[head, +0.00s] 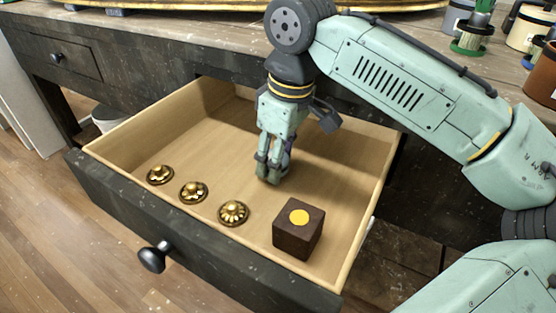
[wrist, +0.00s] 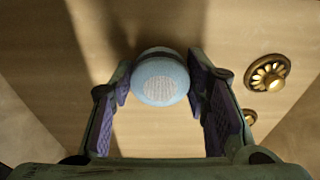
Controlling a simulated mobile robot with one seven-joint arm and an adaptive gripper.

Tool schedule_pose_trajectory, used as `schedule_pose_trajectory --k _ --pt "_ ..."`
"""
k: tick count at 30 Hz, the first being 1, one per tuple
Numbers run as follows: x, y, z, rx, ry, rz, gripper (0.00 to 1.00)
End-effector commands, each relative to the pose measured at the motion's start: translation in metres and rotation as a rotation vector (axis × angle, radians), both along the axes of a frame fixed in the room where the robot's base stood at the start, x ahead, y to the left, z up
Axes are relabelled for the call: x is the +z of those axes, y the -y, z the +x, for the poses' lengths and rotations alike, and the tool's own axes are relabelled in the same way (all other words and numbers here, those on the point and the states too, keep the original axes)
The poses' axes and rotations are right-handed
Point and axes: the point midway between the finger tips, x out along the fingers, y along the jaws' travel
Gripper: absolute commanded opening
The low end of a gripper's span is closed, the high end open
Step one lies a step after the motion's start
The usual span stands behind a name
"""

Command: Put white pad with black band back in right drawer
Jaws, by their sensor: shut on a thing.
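The white pad (wrist: 160,80) looks round and pale bluish in the wrist view, with a dark band behind its front face. It sits between the fingertips of my gripper (wrist: 162,88), which is shut on it. In the head view my gripper (head: 271,172) points down inside the open right drawer (head: 225,125), low over its pale wooden floor. The pad is hidden by the fingers there. I cannot tell whether the pad touches the drawer floor.
Several gold rosettes (head: 193,191) stand along the drawer's front left. A dark cube with a yellow dot (head: 298,229) stands at the front right. The left drawer (head: 60,57) is shut. The drawer floor left of my gripper is clear. Jars (head: 541,75) stand on the tabletop.

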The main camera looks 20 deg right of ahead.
Motion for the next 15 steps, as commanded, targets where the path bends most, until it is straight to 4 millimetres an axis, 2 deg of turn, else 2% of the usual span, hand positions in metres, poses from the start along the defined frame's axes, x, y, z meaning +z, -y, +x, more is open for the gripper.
schedule_pose_trajectory --k 1,2,11,15 --pt "0.0001 -0.0001 0.0000 0.000 -0.001 0.001 0.00" --pt "-0.0001 -0.0002 -0.0001 0.000 -0.001 0.001 0.43" --pt "0.0001 -0.0001 -0.0001 0.000 0.000 0.000 0.63" --pt "0.0002 -0.0001 -0.0001 0.000 0.000 0.000 0.63"
